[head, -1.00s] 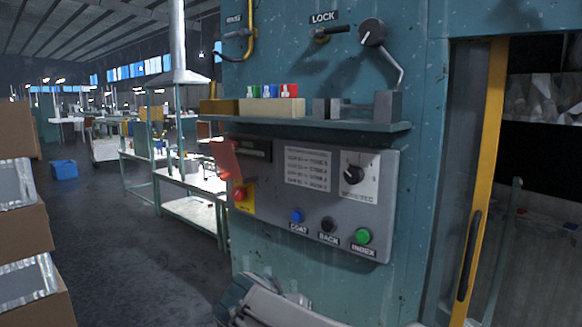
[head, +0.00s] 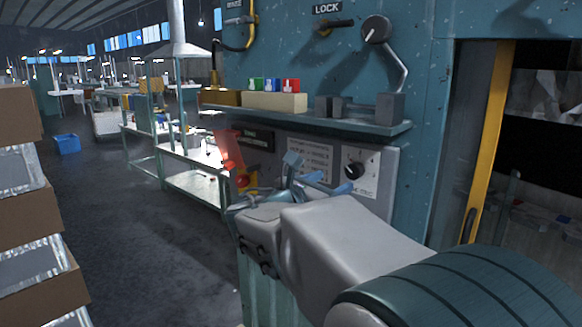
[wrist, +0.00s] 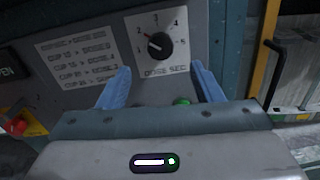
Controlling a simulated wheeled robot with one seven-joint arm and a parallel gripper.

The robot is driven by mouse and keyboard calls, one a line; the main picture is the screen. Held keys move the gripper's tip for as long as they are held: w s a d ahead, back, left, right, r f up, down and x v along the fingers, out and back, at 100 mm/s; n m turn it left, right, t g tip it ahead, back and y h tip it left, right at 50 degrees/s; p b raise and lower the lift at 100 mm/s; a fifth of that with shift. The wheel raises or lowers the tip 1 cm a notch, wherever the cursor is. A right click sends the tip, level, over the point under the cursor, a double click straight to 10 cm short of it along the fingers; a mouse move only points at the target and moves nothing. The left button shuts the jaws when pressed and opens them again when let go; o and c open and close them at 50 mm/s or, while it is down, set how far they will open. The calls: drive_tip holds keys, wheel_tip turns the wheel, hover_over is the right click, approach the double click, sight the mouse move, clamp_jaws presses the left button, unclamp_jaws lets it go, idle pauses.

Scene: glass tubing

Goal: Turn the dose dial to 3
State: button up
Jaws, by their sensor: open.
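The dose dial (head: 354,169) is a black knob on a white plate at the right of the grey control panel. In the wrist view, the dial (wrist: 158,45) sits among printed numbers 1 to 5, above a "DOSE SEC" label.
A shelf (head: 300,115) with colored blocks runs above the panel. A green button (wrist: 182,100) shows between my fingers. A yellow-edged door (head: 490,145) stands at the right.

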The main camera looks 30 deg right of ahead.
sight(352, 172)
drive_tip(key=p+x, duration=0.2)
drive_tip(key=x, duration=0.7)
drive_tip(key=shift+a, duration=0.1)
drive_tip(key=c, duration=1)
